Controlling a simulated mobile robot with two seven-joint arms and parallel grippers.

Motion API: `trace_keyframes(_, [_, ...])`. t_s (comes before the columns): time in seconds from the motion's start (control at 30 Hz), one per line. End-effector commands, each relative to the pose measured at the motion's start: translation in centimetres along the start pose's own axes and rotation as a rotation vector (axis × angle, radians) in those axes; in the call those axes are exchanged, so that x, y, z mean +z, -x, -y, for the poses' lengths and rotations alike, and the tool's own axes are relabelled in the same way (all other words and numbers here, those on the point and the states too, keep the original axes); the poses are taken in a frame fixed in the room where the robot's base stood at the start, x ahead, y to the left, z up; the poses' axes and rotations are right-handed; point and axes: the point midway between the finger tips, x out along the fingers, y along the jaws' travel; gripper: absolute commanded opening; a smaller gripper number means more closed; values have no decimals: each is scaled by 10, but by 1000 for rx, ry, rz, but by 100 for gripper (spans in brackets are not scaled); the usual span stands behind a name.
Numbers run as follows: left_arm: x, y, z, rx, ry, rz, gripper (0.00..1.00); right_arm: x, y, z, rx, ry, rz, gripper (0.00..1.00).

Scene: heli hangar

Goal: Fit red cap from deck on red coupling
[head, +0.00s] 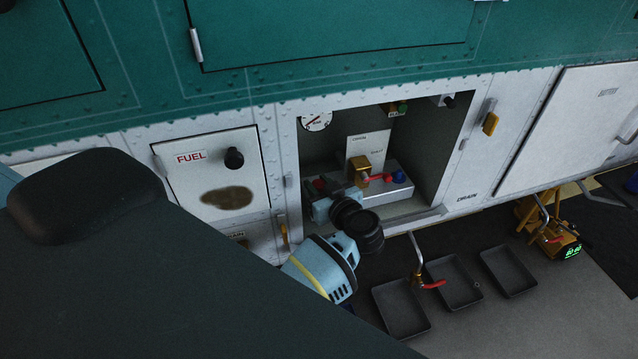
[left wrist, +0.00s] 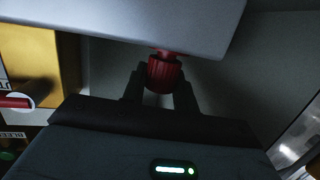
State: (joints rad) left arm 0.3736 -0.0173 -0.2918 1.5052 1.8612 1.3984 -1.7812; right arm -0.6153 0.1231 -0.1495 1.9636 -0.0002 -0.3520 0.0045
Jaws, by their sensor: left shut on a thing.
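My left gripper (head: 321,188) reaches into the open bay of the helicopter's side, at the left end of the grey block (head: 378,194). In the left wrist view its two dark fingers (left wrist: 160,90) are shut on the ribbed red cap (left wrist: 164,75). A narrower red part, seemingly the red coupling (left wrist: 164,52), shows between the cap and the grey block's edge. The cap appears lined up with it and against it; I cannot tell how fully it is seated. In the head view only a bit of red (head: 319,183) shows beside the gripper. My right gripper is out of view.
A brass valve (head: 361,168) with a red lever and a blue fitting (head: 398,176) stand to the right in the bay. A gauge (head: 316,120) is above. Dark trays (head: 401,308) and a yellow device (head: 548,232) are below right. A closed FUEL panel (head: 212,180) is left.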

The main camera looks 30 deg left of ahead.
Motion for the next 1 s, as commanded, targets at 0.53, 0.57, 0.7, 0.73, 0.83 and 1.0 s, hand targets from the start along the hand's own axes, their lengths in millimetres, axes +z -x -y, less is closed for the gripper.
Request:
trace_keyframes(0.53, [1,0,0,0,0,0,8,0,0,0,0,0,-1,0])
trace_keyframes(0.57, [2,0,0,0,0,0,8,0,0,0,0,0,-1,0])
trace_keyframes(0.7, [4,-1,0,1,-1,1,8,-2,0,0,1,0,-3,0])
trace_keyframes(0.73, [4,-1,0,1,-1,1,8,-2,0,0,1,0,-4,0])
trace_keyframes(0.83, [6,-1,0,1,-1,1,8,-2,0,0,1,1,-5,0])
trace_keyframes(1.0, [6,-1,0,1,-1,0,8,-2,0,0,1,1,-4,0])
